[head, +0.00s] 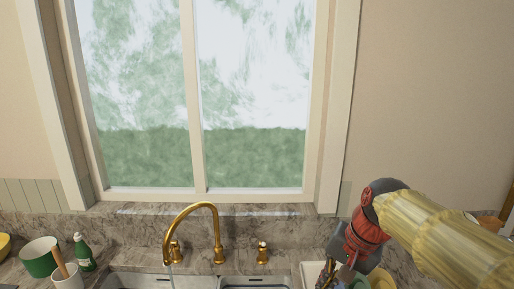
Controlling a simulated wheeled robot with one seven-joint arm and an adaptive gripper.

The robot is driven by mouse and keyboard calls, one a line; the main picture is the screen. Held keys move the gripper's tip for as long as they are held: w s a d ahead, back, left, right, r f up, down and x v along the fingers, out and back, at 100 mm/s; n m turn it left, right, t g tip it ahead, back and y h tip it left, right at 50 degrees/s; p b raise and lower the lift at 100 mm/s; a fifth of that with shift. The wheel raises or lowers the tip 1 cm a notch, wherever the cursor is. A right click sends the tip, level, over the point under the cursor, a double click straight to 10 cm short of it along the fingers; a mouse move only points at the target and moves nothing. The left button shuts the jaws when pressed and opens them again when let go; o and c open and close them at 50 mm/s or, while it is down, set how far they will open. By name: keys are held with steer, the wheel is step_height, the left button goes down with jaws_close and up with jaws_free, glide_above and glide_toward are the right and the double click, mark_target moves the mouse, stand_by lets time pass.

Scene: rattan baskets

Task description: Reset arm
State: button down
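My arm reaches in from the right edge of the head view, with a yellow link and red and dark grey joints. Its end points down toward the counter at the lower right. My gripper (334,277) is partly visible at the bottom edge, small and dark, among items on the counter. I cannot make out whether its fingers are apart or together, or whether anything is between them.
A sink (135,281) with a brass faucet (216,235) is at the bottom middle. A green bottle (84,253), a green-and-white pot (40,257) and a white cup (68,278) stand at left. A window (197,100) is behind.

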steer(key=s+d+f+n+t+h+b, duration=0.1)
steer(key=s+f+n, duration=0.2)
steer(key=s, duration=0.4)
steer(key=s+d+f+n+t+h+b, duration=0.1)
steer(key=s+d+f+n+t, duration=0.1)
steer(key=s, duration=0.6)
step_height(320, 180, down, 2)
steer(key=shift+s+d+f+n+h+b, duration=0.15)
steer(key=shift+s+d+n+h+b, duration=0.15)
steer(key=shift+n+b, duration=0.15)
steer(key=shift+a, duration=0.15)
